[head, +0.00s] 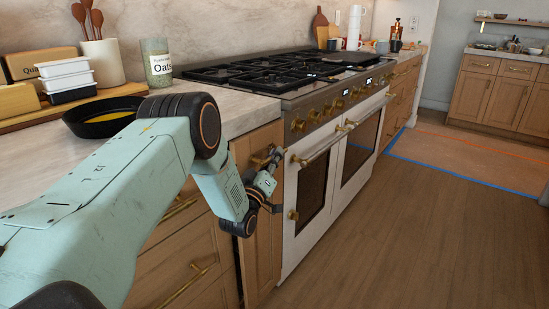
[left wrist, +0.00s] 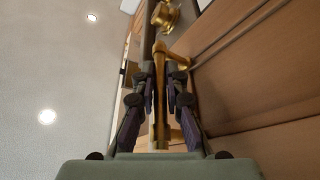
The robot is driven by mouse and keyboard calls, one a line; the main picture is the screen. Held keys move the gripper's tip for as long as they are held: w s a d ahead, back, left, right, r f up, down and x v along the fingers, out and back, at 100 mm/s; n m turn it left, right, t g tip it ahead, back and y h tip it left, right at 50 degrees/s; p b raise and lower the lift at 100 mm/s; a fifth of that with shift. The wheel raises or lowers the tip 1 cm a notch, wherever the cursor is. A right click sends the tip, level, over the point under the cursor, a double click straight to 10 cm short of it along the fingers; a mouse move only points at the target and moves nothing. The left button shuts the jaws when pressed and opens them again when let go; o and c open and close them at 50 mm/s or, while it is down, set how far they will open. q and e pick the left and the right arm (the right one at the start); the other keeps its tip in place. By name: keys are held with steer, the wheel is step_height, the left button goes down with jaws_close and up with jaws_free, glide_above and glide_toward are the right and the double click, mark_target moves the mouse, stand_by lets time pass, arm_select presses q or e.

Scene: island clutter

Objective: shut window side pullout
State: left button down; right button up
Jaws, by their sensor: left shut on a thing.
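The window side pullout (head: 264,250) is a narrow wooden front between the drawers and the range. A dark gap shows along its left edge, so it appears to stand out somewhat from the drawers; how far is hard to tell. My left gripper (head: 272,163) is at the upper part of this front. In the left wrist view, its fingers (left wrist: 160,85) are on both sides of a brass bar handle (left wrist: 159,62), shut on it, with the wooden front (left wrist: 245,75) to the right. My arm hides part of the front. My right gripper is not in view.
The white range (head: 310,240) with brass knobs and oven handles stands directly right of the pullout. Drawers with brass pulls (head: 185,285) are on the left. A black pan (head: 105,117) and an oats jar (head: 157,63) stand on the counter. The wooden floor (head: 410,240) is clear.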

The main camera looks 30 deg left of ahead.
mark_target(264, 151)
arm_select(q)
steer(key=a, duration=0.4)
steer(key=shift+w+a+b, duration=0.1)
steer(key=shift+a+b, duration=0.15)
steer(key=shift+b, duration=0.1)
steer(key=shift+d, duration=0.15)
steer(key=c, duration=1.4)
jaws_free()
steer(key=shift+d, duration=0.1)
steer(key=v, duration=1.2)
